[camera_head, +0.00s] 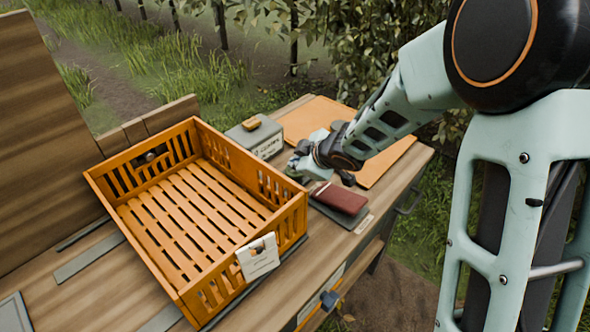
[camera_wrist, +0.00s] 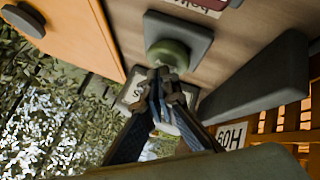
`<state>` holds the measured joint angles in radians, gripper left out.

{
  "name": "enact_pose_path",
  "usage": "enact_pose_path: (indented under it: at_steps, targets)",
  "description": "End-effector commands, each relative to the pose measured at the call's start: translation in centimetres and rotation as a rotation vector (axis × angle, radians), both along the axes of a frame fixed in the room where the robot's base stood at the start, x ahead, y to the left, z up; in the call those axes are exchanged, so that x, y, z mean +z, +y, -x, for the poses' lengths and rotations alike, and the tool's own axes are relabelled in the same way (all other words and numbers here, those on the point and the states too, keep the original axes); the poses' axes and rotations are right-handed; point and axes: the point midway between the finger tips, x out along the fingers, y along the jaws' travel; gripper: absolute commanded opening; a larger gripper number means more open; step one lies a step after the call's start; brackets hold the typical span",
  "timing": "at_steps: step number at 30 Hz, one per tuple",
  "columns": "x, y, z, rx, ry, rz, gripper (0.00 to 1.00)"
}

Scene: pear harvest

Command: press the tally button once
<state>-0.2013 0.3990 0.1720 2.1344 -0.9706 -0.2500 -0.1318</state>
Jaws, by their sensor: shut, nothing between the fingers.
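The tally button appears to be a green round button (camera_wrist: 168,54) on a grey square base (camera_wrist: 190,38) in the wrist view. My gripper (camera_wrist: 160,74) is shut and empty, with its fingertips at the button's lower edge in that view. I cannot tell whether they touch the button. In the head view my gripper (camera_head: 306,164) is low over the bench, between the orange crate and the orange board. It largely hides the button there.
The empty slatted orange crate (camera_head: 232,147) stands left of my gripper. The orange board (camera_head: 392,160) lies to the right. A dark red booklet (camera_head: 340,197) lies in front. A white tag (camera_head: 258,257) hangs on the crate.

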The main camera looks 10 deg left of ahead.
Motion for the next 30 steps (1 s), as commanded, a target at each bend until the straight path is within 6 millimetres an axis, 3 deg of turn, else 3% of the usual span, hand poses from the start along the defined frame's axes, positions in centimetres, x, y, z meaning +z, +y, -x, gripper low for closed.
enact_pose_path:
  at_steps: [30]
  targets:
    - [-1.2,0.0,0.0,-0.001,0.002,0.001,0.0]
